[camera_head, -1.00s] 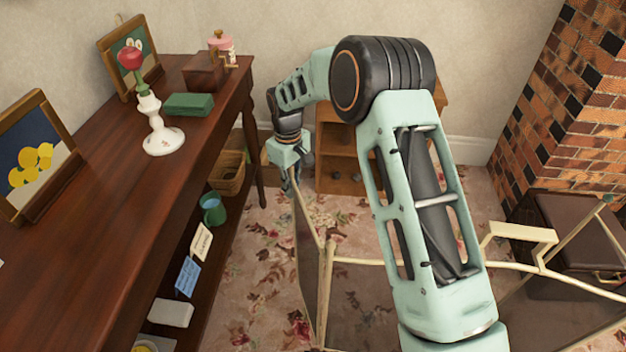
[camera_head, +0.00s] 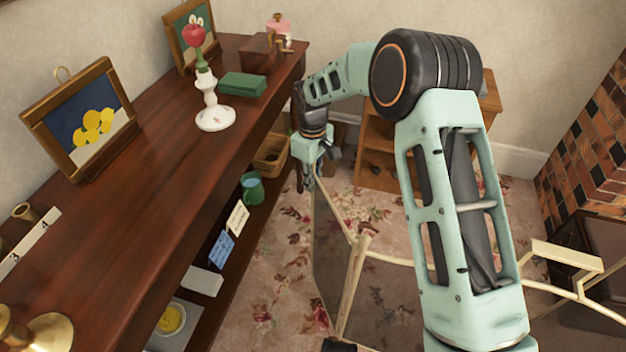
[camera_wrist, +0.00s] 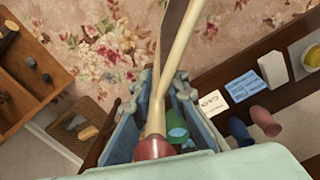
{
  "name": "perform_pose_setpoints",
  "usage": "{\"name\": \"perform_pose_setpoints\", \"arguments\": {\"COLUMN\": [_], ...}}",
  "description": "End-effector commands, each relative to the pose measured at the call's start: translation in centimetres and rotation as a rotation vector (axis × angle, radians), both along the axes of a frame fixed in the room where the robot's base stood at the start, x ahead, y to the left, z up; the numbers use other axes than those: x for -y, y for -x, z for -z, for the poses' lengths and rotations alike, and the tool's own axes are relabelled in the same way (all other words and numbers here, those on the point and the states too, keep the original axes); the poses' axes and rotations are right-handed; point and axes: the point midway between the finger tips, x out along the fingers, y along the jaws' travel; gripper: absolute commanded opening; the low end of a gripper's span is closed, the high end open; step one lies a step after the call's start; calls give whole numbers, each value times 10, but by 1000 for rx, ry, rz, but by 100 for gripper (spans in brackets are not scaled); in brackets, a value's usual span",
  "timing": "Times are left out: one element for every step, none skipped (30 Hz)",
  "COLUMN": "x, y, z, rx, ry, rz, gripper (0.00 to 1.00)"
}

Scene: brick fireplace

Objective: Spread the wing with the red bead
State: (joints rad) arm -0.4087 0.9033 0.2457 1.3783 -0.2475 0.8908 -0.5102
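A fire screen with cream bars and dark mesh panels stands on the carpet. Its left wing (camera_head: 328,245) is folded at an angle from the upright post at the hinge. The wing's red bead (camera_wrist: 152,148) shows low in the wrist view, close to my palm, at the end of a cream bar. My gripper (camera_head: 317,180) is at the far top end of this wing. In the wrist view its fingers (camera_wrist: 163,90) stand apart on both sides of the bar, with a gap visible beside it. The bead is hidden in the head view.
A long wooden sideboard (camera_head: 150,190) stands left, with cards, a green mug (camera_head: 252,188) and a basket (camera_head: 270,155) on its lower shelf. A small wooden shelf (camera_head: 378,165) is behind my arm. The brick fireplace (camera_head: 590,150) is right. Carpet shows between sideboard and screen.

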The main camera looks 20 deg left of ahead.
Motion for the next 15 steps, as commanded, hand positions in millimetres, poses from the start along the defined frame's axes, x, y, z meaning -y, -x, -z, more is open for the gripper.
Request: {"name": "perform_pose_setpoints", "arguments": {"x": [1,1,1,1,1,1,1,1,1,1,1,0,0,0,0], "y": [0,0,0,0,0,0,0,0,0,0,0,0,-1,-1,-1], "z": [0,0,0,0,0,0,0,0,0,0,0,-1,-3,-5,-9], "rx": [-2,-2,-1,-1,0,0,0,0,0,0,1,1,1,2,3], "ry": [2,2,1,1,1,1,1,1,1,0,0,0,-1,0,-1], "rz": [0,1,1,1,1,1,1,2,2,2,2,2,2,2,2], "gripper": [19,22,27,27,27,27,27,27,27,27,27,27,27,27,27]}}
